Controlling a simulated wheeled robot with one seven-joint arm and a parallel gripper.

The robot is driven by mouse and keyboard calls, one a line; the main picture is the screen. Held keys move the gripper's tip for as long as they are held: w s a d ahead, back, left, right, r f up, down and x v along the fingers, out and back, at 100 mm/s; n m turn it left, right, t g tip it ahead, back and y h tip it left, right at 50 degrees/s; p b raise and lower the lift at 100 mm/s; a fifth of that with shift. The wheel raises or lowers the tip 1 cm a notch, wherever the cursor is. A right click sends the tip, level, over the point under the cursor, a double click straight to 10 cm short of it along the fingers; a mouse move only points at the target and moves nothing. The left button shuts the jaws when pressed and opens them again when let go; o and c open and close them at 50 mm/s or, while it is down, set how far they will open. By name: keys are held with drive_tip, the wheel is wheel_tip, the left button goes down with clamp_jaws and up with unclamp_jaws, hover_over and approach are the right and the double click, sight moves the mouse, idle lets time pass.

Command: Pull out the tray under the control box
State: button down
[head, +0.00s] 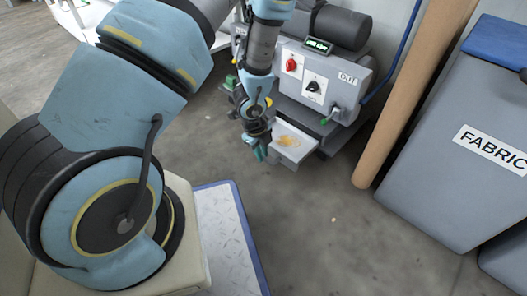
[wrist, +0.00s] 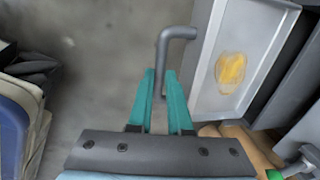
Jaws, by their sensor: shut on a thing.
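The control box (head: 318,82) is grey, with a red knob, a black knob and a small green display. Below it the tray (head: 294,145), pale grey with a yellow-brown stain on its floor, stands partly out from the machine. In the wrist view the tray (wrist: 207,85) is at the right, and its bent grey handle (wrist: 170,45) sticks out toward the left. My gripper (wrist: 161,85) has teal fingers and is shut on the lower part of the handle. In the head view my gripper (head: 260,152) is at the tray's left front, and the handle is hidden there.
A grey bin labelled FABRIC (head: 450,140) stands at the right, beside an upright brown roll (head: 415,95). A dark roller (head: 340,27) lies above the control box. The concrete floor (head: 320,220) in front of the tray is mostly clear.

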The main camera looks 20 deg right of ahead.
drive_tip(key=c, duration=0.8)
unclamp_jaws()
drive_tip(key=shift+c, duration=0.2)
wheel_tip(320, 180, up, 11)
drive_tip(key=s+a+p, duration=0.1)
drive_tip(key=p, duration=0.4)
drive_tip(key=shift+a+f+p, duration=0.2)
drive_tip(key=shift+a+p, duration=0.15)
